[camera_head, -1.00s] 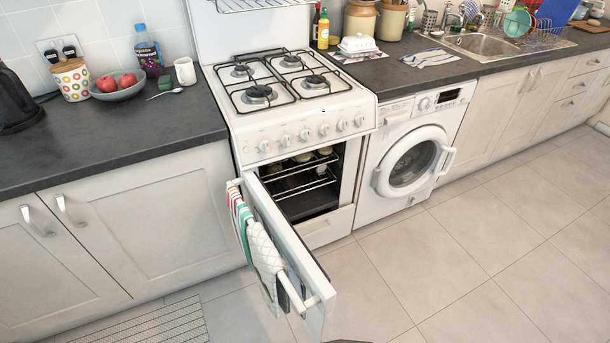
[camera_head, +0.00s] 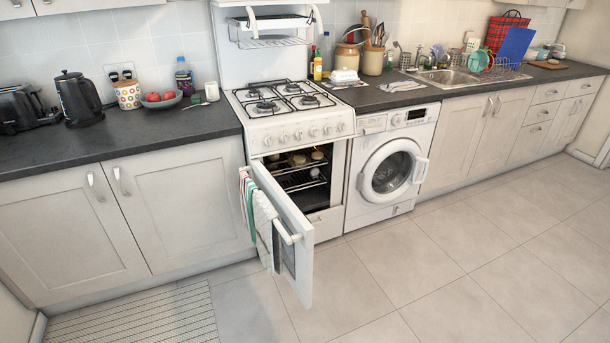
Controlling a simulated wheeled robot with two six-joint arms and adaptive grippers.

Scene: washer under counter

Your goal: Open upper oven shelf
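The white cooker has an upper unit (camera_head: 277,25) at the top edge of the head view, above the hob, with two curved white parts on its front and a wire rack (camera_head: 268,42) under it. The top of this unit is cut off by the picture edge. Below the hob (camera_head: 285,98), the lower oven (camera_head: 299,180) stands open, with wire racks and some food inside. Its door (camera_head: 290,240) is swung out to the front, with towels (camera_head: 262,225) over its handle. Neither of my grippers shows.
A washing machine (camera_head: 391,172) stands right of the cooker under the counter (camera_head: 410,96). A kettle (camera_head: 78,98), fruit bowl (camera_head: 161,101) and mug (camera_head: 212,91) are on the left counter. The open oven door juts over the floor. The tiled floor (camera_head: 440,270) at front right is clear.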

